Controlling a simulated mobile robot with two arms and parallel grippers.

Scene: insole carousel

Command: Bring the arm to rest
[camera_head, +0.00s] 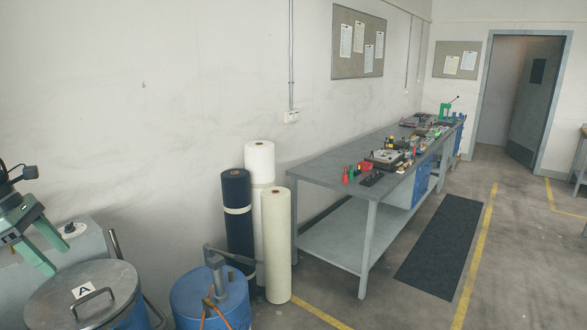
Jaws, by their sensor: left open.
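My left gripper (54,254) shows at the left edge of the head view, with green fingers and a dark wrist part behind them. Its fingers are spread apart with nothing between them. In the picture it overlaps a grey box-like unit (88,243), above and left of a drum lid marked A (110,285). I cannot tell whether it touches the unit. My right gripper is not in view.
A blue drum (208,298) with a metal clamp and orange cord stands at the front. Upright rolls, one dark (238,240) and two pale (276,245), stand behind it. A long workbench (330,177) carries tools. The floor beyond the dark mat (440,245) is clear.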

